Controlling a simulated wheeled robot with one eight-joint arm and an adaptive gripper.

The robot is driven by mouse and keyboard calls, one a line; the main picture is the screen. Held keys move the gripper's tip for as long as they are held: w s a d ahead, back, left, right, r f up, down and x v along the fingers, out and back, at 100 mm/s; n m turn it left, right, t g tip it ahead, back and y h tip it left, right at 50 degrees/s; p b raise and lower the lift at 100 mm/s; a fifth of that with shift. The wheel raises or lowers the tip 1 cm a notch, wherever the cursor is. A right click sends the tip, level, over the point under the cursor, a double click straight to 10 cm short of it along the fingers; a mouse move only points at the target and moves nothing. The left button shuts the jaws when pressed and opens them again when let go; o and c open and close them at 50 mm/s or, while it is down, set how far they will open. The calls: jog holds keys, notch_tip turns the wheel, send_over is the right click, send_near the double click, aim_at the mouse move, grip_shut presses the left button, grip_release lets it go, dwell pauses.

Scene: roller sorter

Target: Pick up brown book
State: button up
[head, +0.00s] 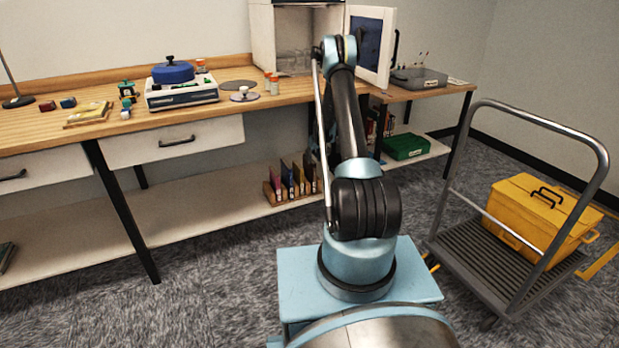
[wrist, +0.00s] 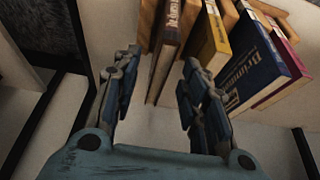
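In the wrist view a brown book (wrist: 172,42) with pale lettering on its spine stands at the end of a row of books. My gripper (wrist: 160,62) is open, its two fingers spread with the brown book showing in the gap between them. I cannot tell whether the fingertips reach past its spine. No finger is clearly touching it. In the head view the row stands in a wooden rack (head: 271,197) on the low shelf, with a brown book (head: 309,173) at its right end beside my arm. My gripper is hidden behind my arm there.
A yellow book (wrist: 212,42), a blue book (wrist: 255,65) and a magenta book (wrist: 290,68) stand close beside the brown one. The wooden tabletop (head: 60,130) overhangs the low shelf (head: 190,220). A cart (head: 490,262) with a yellow box (head: 535,215) stands at right.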

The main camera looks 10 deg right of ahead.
aim_at(310, 167)
jog(key=shift+x, duration=4.5)
jog(key=shift+a, duration=0.1)
grip_shut()
